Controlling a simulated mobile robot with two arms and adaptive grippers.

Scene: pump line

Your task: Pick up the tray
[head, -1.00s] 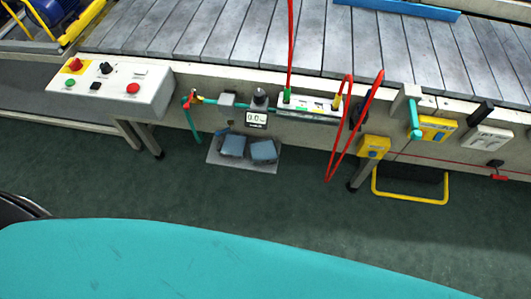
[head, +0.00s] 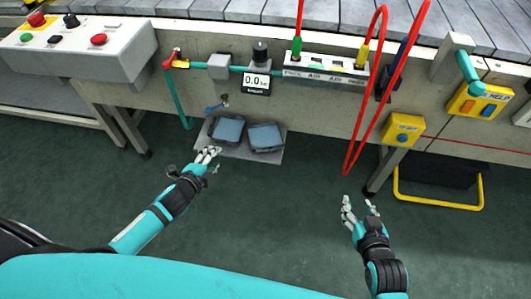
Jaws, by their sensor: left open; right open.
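I cannot tell for certain which thing is the tray. A flat grey plate (head: 272,156) under the conveyor's front edge bears two dark blocks with blue tops, the left block (head: 228,131) and the right block (head: 265,137). My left gripper (head: 212,159) is open at the plate's left front corner and hides part of it. I cannot tell whether it touches. My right gripper (head: 360,205) is open and empty over the floor, to the right of the plate and below the hanging red hose (head: 357,128).
The conveyor (head: 240,10) runs along the top. A control box (head: 110,62) with buttons is at the left, and a display (head: 257,84) is above the plate. A yellow button box (head: 403,130) and yellow floor frame (head: 440,204) are at the right. The near green floor (head: 275,210) is clear.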

